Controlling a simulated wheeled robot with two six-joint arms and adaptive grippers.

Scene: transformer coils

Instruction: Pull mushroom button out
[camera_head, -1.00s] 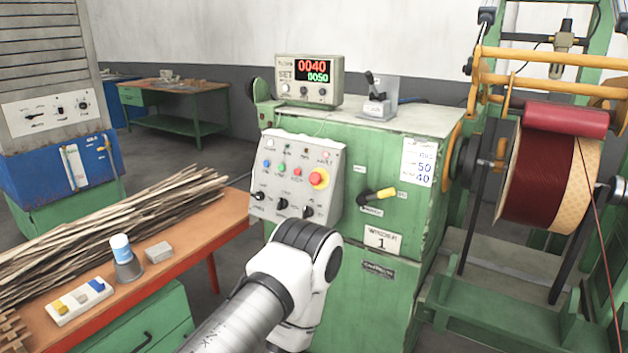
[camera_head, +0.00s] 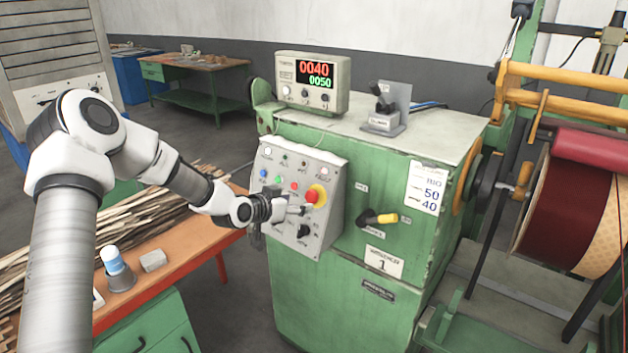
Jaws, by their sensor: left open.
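The mushroom button (camera_head: 313,196) is red on a yellow surround, at the right side of the grey control panel (camera_head: 327,236) on the green winder cabinet. My left gripper (camera_head: 301,209) is open, in front of the panel, just below and left of the button in the picture. Its fingers are small and partly hidden by the wrist, and I cannot tell whether they touch the button. The gripper and wrist cover part of the panel's lower knobs. My right gripper is not in view.
A yellow-handled lever (camera_head: 386,218) sticks out of the cabinet front right of the panel. A counter box (camera_head: 313,83) and a small lever unit (camera_head: 385,120) stand on top. A workbench (camera_head: 205,252) with wooden strips lies below my left arm.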

